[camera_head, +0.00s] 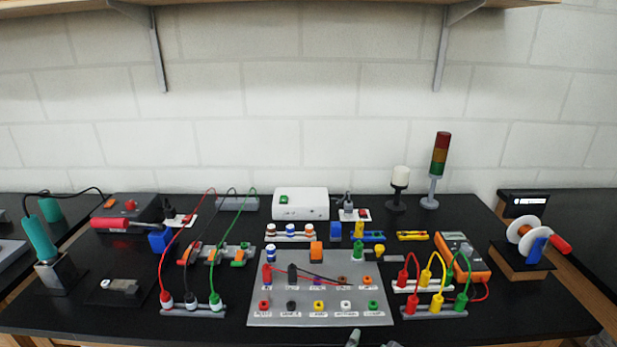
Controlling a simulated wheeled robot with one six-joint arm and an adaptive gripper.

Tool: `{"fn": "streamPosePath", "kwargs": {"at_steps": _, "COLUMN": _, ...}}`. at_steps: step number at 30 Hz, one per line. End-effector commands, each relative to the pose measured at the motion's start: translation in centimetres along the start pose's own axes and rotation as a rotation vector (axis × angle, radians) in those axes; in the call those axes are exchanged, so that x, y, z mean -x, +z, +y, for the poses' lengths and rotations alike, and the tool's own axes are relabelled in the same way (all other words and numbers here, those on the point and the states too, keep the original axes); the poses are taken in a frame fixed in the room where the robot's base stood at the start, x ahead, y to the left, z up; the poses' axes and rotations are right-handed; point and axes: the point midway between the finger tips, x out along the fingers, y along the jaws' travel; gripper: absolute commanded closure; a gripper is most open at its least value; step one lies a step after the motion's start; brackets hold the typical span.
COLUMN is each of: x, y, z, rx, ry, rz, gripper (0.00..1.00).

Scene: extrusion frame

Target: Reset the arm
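Two small grey tips at the bottom edge, right of centre, look like the ends of my gripper (372,341). The rest of it is cut off below the frame, so its opening and anything in it cannot be made out. The tips appear just in front of the grey terminal panel (320,318), which lies on the black bench (215,335). A red lead and a dark lead run across the panel's upper row of sockets.
Left are a soldering iron in its stand (60,275) and three cables arching to a terminal strip (192,313). Right are jumper leads, an orange multimeter (463,255) and a spool holder (522,262). A signal tower (438,165) rises at the back. A shelf (300,3) overhangs above.

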Motion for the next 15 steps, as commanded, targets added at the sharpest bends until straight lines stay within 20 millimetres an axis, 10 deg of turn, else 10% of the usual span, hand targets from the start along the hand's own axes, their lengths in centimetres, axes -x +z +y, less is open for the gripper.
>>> {"fn": "streamPosePath", "kwargs": {"at_steps": 15, "x": 6.5, "y": -9.3, "z": -10.5, "rx": -0.746, "ry": 0.125, "rz": 0.150, "gripper": 0.47}}
